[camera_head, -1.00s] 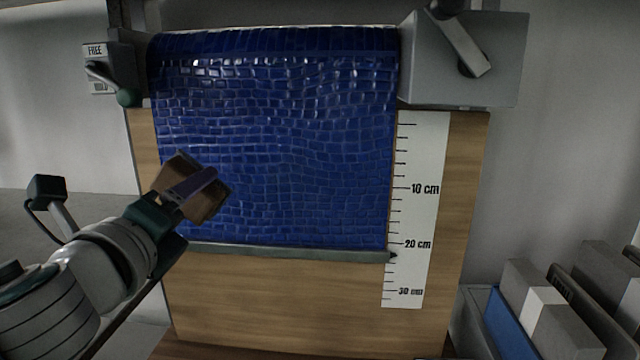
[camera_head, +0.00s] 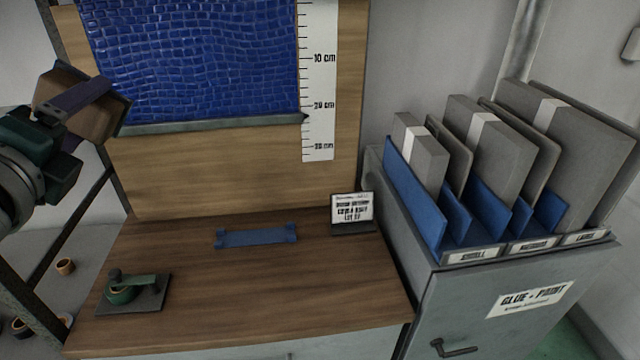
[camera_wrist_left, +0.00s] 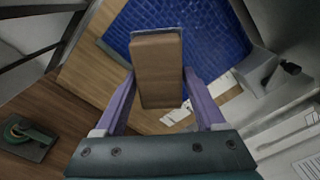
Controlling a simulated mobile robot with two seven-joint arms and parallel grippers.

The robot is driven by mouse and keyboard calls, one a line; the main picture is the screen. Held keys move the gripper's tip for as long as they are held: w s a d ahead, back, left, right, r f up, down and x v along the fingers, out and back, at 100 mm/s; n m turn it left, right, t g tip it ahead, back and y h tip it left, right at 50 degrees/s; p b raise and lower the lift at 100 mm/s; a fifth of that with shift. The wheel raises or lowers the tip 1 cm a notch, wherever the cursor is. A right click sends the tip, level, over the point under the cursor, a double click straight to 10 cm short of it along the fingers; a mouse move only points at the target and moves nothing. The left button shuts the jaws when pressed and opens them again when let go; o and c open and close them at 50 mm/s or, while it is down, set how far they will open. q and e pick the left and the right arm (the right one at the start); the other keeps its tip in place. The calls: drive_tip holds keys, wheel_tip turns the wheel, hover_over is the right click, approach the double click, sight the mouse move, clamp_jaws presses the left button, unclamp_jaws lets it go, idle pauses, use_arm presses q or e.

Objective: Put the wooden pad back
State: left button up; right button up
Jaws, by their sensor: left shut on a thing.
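The wooden pad is a brown block (camera_head: 84,122) held by my left gripper (camera_head: 86,104) at the left of the head view, in front of the lower left part of the blue panel. The left wrist view shows the pad (camera_wrist_left: 158,70) between the two purple fingers, which are shut on it. Part of the pad is hidden behind the fingers in the head view. A blue strip (camera_head: 256,237) with raised ends lies flat on the wooden worktop (camera_head: 330,280). My right gripper is not in view.
A blue tiled sheet (camera_head: 200,60) hangs on a wooden board beside a centimetre scale (camera_head: 319,90). A tape tool (camera_head: 132,292) sits front left on the worktop, a small sign (camera_head: 352,210) back right. A grey cabinet (camera_head: 470,300) with upright grey panels stands at right.

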use_arm(q)
drive_tip(key=s+d+r+m+g+h, duration=0.7)
drive_tip(key=s+d+r+m+h, duration=0.5)
drive_tip(key=s+h, duration=0.3)
drive_tip(key=r+m+h, duration=0.1)
drive_tip(key=h, duration=0.2)
drive_tip(key=shift+d+r+m+h, duration=0.2)
drive_tip(key=shift+r+m+h, duration=0.05)
drive_tip(key=shift+m+h, duration=0.15)
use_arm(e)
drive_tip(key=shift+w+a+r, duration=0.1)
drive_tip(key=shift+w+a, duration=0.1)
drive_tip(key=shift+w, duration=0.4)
